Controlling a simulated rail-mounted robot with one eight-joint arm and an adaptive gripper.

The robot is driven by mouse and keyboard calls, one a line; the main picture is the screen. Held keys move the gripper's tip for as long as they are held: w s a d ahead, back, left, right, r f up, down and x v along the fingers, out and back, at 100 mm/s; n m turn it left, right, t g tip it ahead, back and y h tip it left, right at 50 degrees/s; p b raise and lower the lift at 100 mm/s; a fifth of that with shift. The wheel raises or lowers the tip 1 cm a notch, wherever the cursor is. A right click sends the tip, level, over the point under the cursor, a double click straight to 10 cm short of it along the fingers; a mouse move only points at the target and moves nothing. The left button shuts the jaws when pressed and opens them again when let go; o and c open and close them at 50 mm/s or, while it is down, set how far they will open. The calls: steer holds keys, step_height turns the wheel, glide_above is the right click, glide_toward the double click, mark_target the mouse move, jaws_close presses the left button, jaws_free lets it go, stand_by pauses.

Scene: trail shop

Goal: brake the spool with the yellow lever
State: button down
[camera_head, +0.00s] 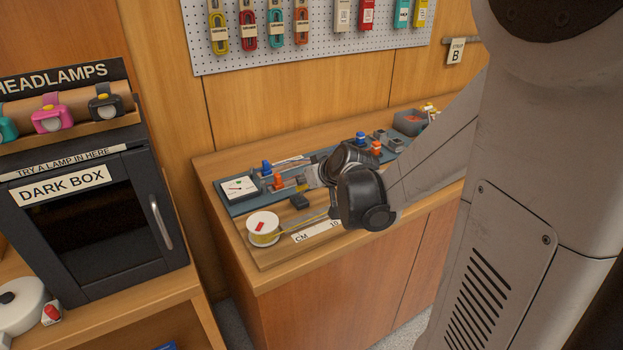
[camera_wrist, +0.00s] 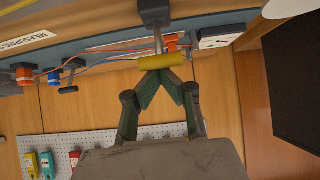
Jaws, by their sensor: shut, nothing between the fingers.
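The spool (camera_head: 263,228) is white with yellow cord and a red mark, and stands at the front left of the wooden board. In the wrist view the yellow grip (camera_wrist: 162,62) is a short bar on a metal stem from the grey block (camera_wrist: 154,12). My gripper (camera_wrist: 163,74) is shut and empty, its fingertips right at the yellow bar; whether they touch it I cannot tell. In the head view my wrist hides part of the gripper.
A white dial meter (camera_head: 240,187) and blue and orange clips with wires (camera_head: 265,167) lie on a blue strip behind. The dark box (camera_head: 75,220) stands left. A pegboard (camera_head: 310,50) hangs on the wall.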

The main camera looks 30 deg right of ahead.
steer(key=shift+s+a+f, duration=0.1)
steer(key=shift+s+f, duration=0.1)
steer(key=shift+s, duration=0.15)
stand_by(0.3)
steer(key=w+r+p, duration=0.1)
steer(key=w+r, duration=0.1)
steer(key=w, duration=0.1)
steer(key=shift+r, duration=0.3)
steer(key=v, duration=0.9)
steer(key=shift+s+p, duration=0.35)
steer(key=shift+s, duration=0.05)
steer(key=shift+r, duration=0.1)
steer(key=s+a+g, duration=0.3)
steer(key=s+a, duration=1.3)
steer(key=s, duration=0.1)
steer(key=shift+s+a+f+g, duration=0.2)
steer(key=shift+a+f+g, duration=0.1)
steer(key=shift+a, duration=0.1)
